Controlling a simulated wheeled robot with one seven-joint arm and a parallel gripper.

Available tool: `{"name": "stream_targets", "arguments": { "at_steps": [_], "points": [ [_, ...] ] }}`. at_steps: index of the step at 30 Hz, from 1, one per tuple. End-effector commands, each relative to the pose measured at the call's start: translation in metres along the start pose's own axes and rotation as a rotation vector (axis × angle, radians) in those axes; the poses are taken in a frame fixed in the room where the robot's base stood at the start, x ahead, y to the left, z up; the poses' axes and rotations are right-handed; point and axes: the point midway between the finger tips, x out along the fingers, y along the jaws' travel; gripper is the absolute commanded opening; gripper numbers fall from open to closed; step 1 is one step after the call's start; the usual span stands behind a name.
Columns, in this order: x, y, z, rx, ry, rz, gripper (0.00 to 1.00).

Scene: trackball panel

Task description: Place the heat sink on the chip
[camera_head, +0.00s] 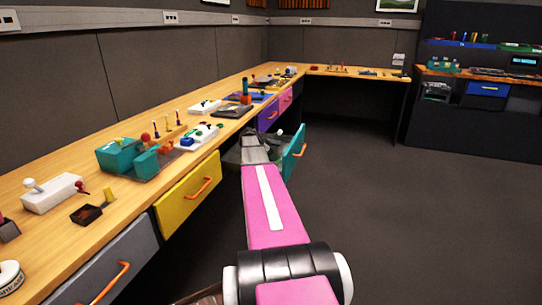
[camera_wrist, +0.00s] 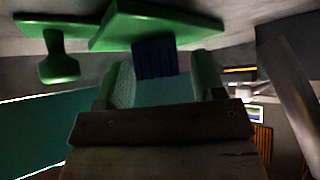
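A small dark blue finned block, which looks like the heat sink (camera_wrist: 154,59), shows in the wrist view against a bright green block (camera_wrist: 150,22). My gripper (camera_wrist: 160,82) is open, with pale green fingers on either side of the heat sink's lower end. A gap shows on the right finger's side; I cannot tell whether the left finger touches it. In the head view my gripper (camera_head: 256,150) is down at an open teal drawer (camera_head: 294,153), and the heat sink is hidden there. I cannot make out the chip in either view.
A second green piece (camera_wrist: 60,58) with a stem is close by in the wrist view. The long wooden workbench (camera_head: 150,205) holds several panels and boxes. The floor on the right is clear.

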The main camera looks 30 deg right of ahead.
Motion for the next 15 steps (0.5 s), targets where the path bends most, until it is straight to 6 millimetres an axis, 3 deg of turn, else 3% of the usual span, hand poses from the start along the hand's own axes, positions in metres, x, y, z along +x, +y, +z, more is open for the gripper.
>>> {"name": "stream_targets", "arguments": {
  "at_steps": [10,15],
  "points": [
    [-0.002,0.000,-0.002,0.000,0.000,0.000,0.63],
    [-0.023,0.000,-0.002,0.000,0.001,-0.003,0.63]
  ]
}}
